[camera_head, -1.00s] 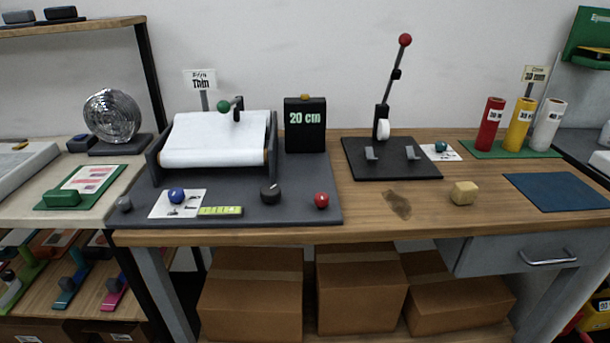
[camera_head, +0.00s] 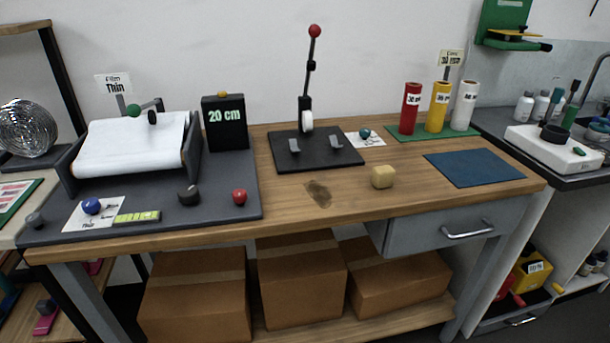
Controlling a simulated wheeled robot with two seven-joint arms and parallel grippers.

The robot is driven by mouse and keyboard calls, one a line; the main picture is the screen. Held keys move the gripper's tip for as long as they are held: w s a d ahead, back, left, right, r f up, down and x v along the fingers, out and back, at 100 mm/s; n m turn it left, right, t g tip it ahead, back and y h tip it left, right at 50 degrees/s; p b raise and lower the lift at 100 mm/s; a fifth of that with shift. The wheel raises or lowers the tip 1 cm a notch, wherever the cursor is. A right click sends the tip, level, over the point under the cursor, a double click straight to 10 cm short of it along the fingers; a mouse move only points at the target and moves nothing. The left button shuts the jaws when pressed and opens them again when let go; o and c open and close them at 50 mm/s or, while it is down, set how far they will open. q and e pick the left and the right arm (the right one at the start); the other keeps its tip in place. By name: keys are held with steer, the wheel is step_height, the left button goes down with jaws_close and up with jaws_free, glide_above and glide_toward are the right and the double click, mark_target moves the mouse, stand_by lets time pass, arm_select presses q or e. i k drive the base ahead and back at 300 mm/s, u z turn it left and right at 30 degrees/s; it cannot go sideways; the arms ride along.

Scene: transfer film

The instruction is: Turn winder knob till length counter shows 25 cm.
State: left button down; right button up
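The length counter (camera_head: 225,122) is a black box with an orange top piece, and its display reads 20 cm. It stands at the back of a dark grey base, right of a white film roll (camera_head: 135,150). Several knobs sit along the base: a black one (camera_head: 189,195), a red one (camera_head: 239,196), a blue one (camera_head: 91,206) on a white card, and a grey one (camera_head: 35,221) at the left corner. I cannot tell which is the winder knob. A green ball (camera_head: 134,110) is near a dark arm above the roll. Neither gripper is in view.
A black press (camera_head: 316,151) with a red-topped lever stands mid-table. A yellowish block (camera_head: 382,177) lies in front of it. Red, yellow and white rolls stand on a green mat (camera_head: 405,134). A blue mat (camera_head: 474,168) lies at right. The table's front right is clear.

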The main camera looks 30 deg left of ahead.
mark_target(189, 194)
steer(key=z, duration=0.85)
steer(key=k, duration=0.3)
steer(key=u, duration=2.05)
